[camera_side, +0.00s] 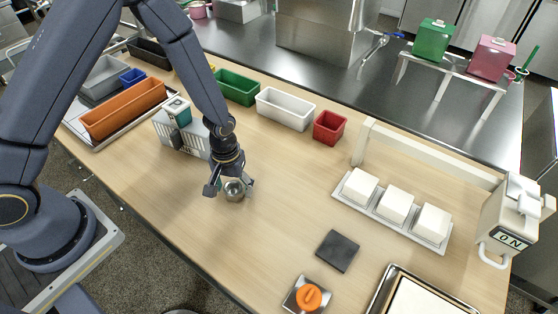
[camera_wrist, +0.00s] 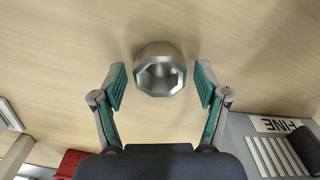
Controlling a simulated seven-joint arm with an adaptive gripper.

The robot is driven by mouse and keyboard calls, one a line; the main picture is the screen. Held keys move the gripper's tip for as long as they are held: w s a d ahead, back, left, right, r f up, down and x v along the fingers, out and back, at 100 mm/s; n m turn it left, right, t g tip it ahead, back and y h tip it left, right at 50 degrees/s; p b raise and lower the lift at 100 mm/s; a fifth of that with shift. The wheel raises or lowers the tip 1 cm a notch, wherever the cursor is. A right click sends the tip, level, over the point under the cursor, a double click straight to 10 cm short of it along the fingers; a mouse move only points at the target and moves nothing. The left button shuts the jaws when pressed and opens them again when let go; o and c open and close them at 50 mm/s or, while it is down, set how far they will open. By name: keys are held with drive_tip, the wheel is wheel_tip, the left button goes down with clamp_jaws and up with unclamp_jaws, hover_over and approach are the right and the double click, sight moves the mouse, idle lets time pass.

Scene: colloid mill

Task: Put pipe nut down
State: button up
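The pipe nut (camera_side: 235,190) is a silver, faceted ring that appears to rest on the wooden table. In the wrist view the nut (camera_wrist: 160,72) shows its open hole and sits between and slightly beyond my fingertips. My gripper (camera_side: 231,187) points down over the nut, with one finger on each side. In the wrist view my gripper (camera_wrist: 161,84) is open, and a gap shows between each green-padded finger and the nut.
A grey slotted rack (camera_side: 184,137) stands close behind-left of my gripper; its label reads FINE in the wrist view. Orange (camera_side: 123,108), green (camera_side: 237,87), white (camera_side: 286,109) and red (camera_side: 329,127) bins line the back. A dark square pad (camera_side: 337,250) lies front-right. Table around the nut is clear.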

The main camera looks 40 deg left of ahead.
wheel_tip(320, 180, up, 12)
wheel_tip(320, 180, up, 15)
drive_tip(key=m+t, duration=0.2)
drive_tip(key=t, duration=0.1)
hover_over(233, 188)
drive_tip(key=s+a, duration=0.4)
drive_tip(key=a, duration=0.1)
drive_tip(key=s+a+r+m+t, duration=0.2)
drive_tip(key=s+r, duration=0.4)
drive_tip(key=s, duration=0.3)
drive_tip(key=shift+a+r+m+t, duration=0.15)
drive_tip(key=shift+a+m+t, duration=0.15)
drive_tip(key=shift+a, duration=0.45)
